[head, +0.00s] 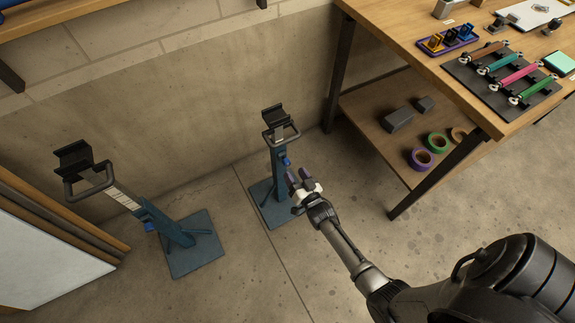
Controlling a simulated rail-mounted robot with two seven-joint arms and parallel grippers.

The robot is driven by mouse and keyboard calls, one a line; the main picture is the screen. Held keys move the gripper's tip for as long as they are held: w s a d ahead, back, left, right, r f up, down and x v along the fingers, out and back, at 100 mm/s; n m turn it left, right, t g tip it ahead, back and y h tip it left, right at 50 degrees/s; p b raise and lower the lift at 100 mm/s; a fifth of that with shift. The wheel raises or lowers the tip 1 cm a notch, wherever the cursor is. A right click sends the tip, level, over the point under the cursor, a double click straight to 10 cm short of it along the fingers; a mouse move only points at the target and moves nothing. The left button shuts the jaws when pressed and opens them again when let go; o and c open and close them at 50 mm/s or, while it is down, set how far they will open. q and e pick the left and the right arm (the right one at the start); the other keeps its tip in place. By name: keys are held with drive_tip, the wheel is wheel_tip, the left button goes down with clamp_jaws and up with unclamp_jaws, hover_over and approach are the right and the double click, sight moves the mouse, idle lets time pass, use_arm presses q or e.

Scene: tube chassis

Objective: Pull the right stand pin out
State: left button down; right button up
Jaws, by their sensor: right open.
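The right stand (279,184) is a blue post on a square base, with a dark cradle and a grey loop handle at its top. Its pin (287,162) shows a small blue head on the right side of the post. My right gripper (299,178) is open and appears just below and right of the pin head in the picture. I cannot tell whether a finger touches the pin or post. The gripper hides part of the stand's lower right side. My left gripper is out of view.
A similar left stand (177,233) with a blue pin head (150,227) stands to the left. A wooden workbench (395,30) with a lower shelf (385,140) is at the right. A concrete wall is behind. Floor in front of the stands is clear.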

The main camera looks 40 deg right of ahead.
sight(288, 165)
drive_tip(key=shift+b+x, duration=1.15)
drive_tip(key=shift+x, duration=1.8)
drive_tip(key=shift+c, duration=0.4)
clamp_jaws()
